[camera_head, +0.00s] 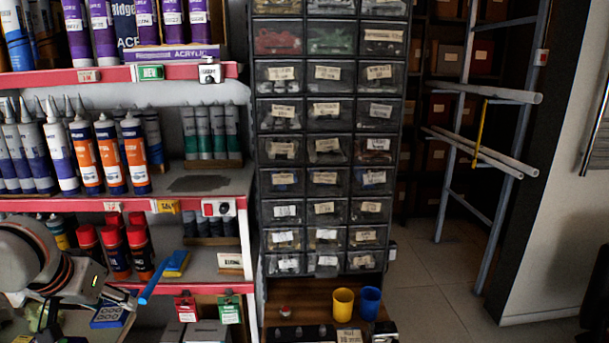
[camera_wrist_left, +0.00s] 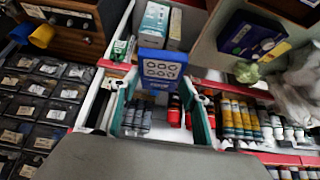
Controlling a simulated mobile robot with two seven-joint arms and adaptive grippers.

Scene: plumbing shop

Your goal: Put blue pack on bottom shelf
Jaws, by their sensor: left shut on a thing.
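The blue pack (camera_head: 107,314), a small box with ring pictures on its face, shows at the lower left of the head view. It also shows at the upper middle of the wrist view (camera_wrist_left: 161,69). My left gripper (camera_head: 88,303) is shut on it, with one finger on either side in the wrist view. The pack is at the front of the shelf unit, low down near the bottom shelf (camera_wrist_left: 203,80). I cannot tell whether it touches the shelf. My left arm hides part of the shelves. My right gripper is not in view.
Red-capped cans (camera_head: 138,250) and a blue-yellow item (camera_head: 175,264) are on the shelf above. A drawer cabinet (camera_head: 325,150) with yellow (camera_head: 343,304) and blue (camera_head: 369,302) cups stands to the right.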

